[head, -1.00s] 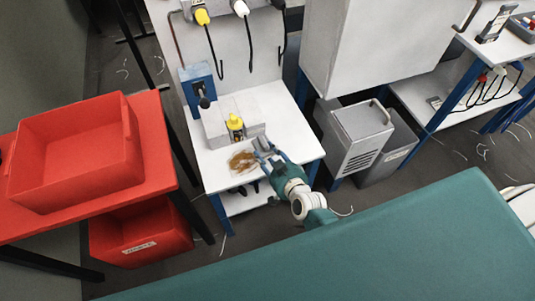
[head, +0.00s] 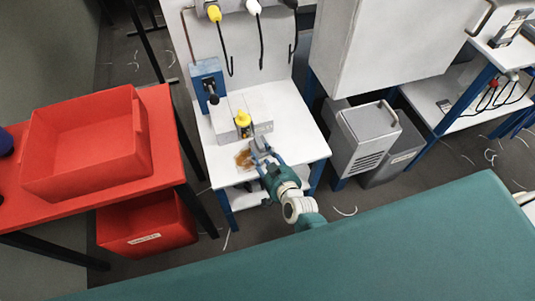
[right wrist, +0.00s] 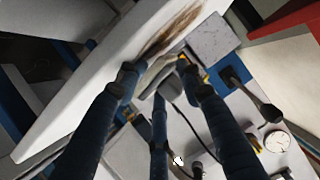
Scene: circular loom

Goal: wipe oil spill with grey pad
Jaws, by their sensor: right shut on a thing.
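The oil spill (head: 243,159) is a brown patch on the white bench top (head: 307,149), near its front edge. In the right wrist view it shows as a brown streak (right wrist: 177,33). My right gripper (head: 262,153) is at the right side of the spill, low over the bench top. Its dark blue fingers (right wrist: 156,75) are shut on the grey pad (right wrist: 150,77), which shows between the fingertips. I cannot tell whether the pad touches the bench. The pad and fingers may hide part of the spill. My left gripper is not in view.
A blue box (head: 207,78) with a dark knob is at the back left. Red crates (head: 88,140) stand left. A grey bin unit (head: 368,135) is right of the bench.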

